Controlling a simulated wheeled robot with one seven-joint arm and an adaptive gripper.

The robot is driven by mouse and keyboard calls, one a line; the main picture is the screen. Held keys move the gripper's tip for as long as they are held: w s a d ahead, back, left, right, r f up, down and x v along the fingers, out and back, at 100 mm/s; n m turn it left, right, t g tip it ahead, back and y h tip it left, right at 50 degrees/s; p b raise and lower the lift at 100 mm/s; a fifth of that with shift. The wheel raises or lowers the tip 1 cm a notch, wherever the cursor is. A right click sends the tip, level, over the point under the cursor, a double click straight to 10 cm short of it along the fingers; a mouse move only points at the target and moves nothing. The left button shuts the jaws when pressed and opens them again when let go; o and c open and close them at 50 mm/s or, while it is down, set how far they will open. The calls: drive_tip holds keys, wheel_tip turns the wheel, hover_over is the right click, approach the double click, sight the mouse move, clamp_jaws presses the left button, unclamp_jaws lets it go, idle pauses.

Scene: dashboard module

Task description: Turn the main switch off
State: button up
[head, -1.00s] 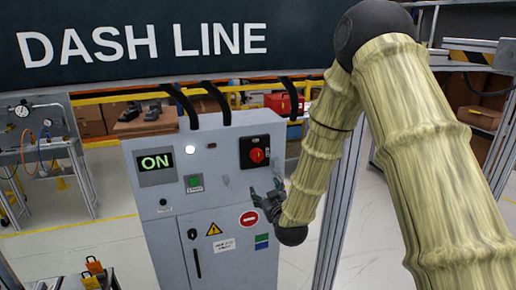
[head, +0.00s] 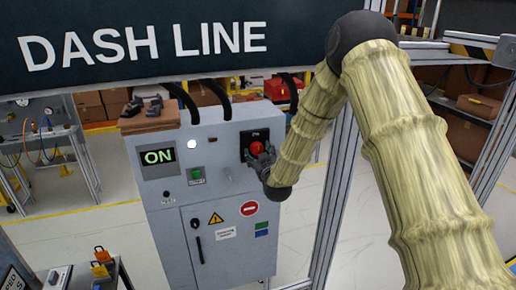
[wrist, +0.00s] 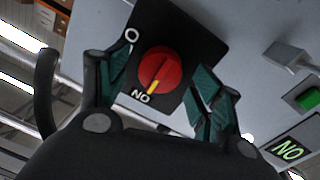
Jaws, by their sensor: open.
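The main switch is a red rotary knob (head: 257,149) on a black plate at the upper right of the grey cabinet (head: 180,205). In the wrist view the red knob (wrist: 159,72) has a yellow mark pointing at the "ON" label, which appears upside down; an "O" label sits at the plate's other corner. My gripper (head: 259,154) is in front of the knob. In the wrist view my open gripper (wrist: 160,85) has one green-padded finger on each side of the knob, with visible gaps. The display (head: 158,156) reads ON. The knob's lower part is partly covered in the head view.
A green button (head: 196,174) and a lit white lamp (head: 191,144) are on the cabinet face. A door with a handle (head: 199,249) is below. A metal post (head: 335,190) rises to the right.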

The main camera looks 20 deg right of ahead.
drive_tip(key=shift+w, duration=0.5)
drive_tip(key=c, duration=1)
drive_tip(key=shift+c, duration=0.2)
